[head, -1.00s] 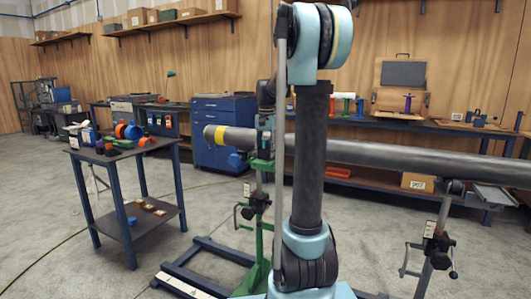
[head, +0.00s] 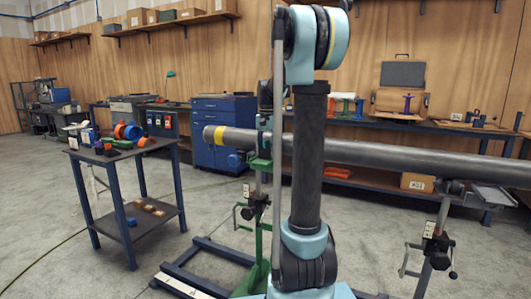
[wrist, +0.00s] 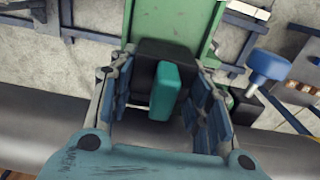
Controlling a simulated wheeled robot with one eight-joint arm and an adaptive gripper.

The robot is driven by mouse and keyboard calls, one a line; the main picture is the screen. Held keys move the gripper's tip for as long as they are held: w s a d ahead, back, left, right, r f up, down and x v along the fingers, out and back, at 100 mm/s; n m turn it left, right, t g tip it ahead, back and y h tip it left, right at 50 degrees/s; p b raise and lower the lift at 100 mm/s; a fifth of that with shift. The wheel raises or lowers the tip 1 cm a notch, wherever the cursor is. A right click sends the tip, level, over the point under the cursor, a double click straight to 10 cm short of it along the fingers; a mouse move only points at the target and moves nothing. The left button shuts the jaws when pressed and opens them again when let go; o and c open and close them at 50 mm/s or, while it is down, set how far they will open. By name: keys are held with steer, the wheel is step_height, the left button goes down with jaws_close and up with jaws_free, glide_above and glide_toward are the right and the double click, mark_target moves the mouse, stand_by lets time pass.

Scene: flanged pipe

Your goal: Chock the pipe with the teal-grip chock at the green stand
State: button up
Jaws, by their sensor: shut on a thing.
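The chock with a teal grip (wrist: 165,92) and a dark body (wrist: 150,52) is between the blue fingers of my gripper (wrist: 163,102) in the wrist view. My gripper is shut on it. The chock is beside the grey pipe (wrist: 38,132), in front of a green plate of the green stand (wrist: 172,20). I cannot tell whether it touches the pipe or plate. My arm hides much of the gripper and chock there.
A small dark table (head: 112,155) with several coloured parts stands at the left. A second stand (head: 436,240) with a crank is under the pipe at the right. A blue knob (wrist: 268,66) is close to the gripper's right in the wrist view. Blue cabinets (head: 222,135) stand behind.

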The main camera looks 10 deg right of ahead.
steer(key=shift+w+d, duration=0.35)
steer(key=shift+w, duration=0.1)
steer(key=o, duration=1.3)
steer(key=shift+s+a+r, duration=0.1)
steer(key=shift+s+r, duration=0.05)
steer(key=shift+r, duration=1)
steer(key=shift+s+a+r, duration=0.1)
steer(key=shift+s+r, duration=0.05)
steer(key=shift+r, duration=1.05)
steer(key=shift+s+a+r, duration=0.1)
steer(key=shift+s+r, duration=0.05)
steer(key=shift+r, duration=1)
steer(key=shift+s, duration=0.1)
